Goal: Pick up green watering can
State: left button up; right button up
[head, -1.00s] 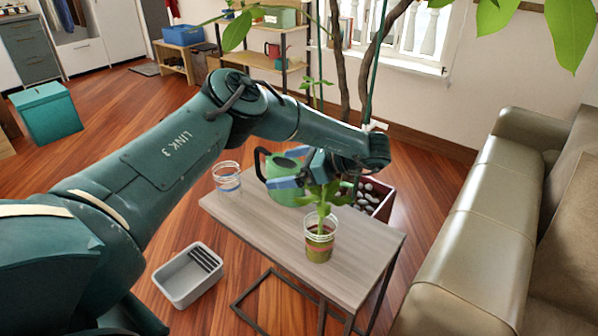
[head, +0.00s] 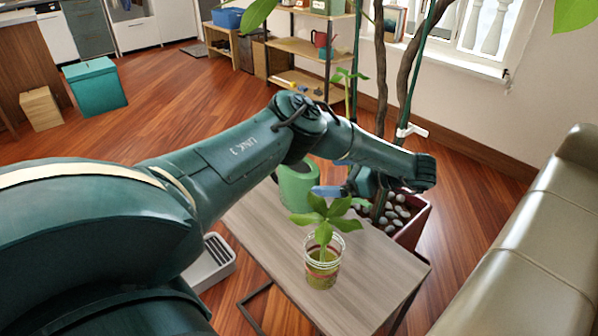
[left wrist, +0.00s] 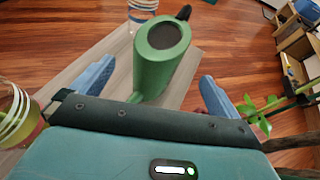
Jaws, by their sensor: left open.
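The green watering can (head: 296,187) stands on the grey wooden table (head: 262,232), partly hidden by my left arm in the head view. In the left wrist view the can (left wrist: 160,58) is upright, with a dark round top and a dark handle. My left gripper (head: 338,190) is at table height on the right side of the can. In the left wrist view the gripper (left wrist: 155,88) is open, with its two blue fingers apart. The can shows ahead of and between the finger lines, and nothing is gripped. My right gripper is not in view.
A potted plant in a clear cup (head: 322,262) stands near the table's front. A glass jar (left wrist: 142,12) is behind the can. A planter of stones (head: 408,222) with tree trunks is beside the table. A sofa (head: 535,250) bounds the right.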

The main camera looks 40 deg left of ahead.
aim_at(308, 174)
pick_arm(q)
jog(key=x, duration=0.7)
jog(key=shift+a+r, duration=0.15)
jog(key=shift+r, duration=0.05)
jog(key=shift+c, duration=0.4)
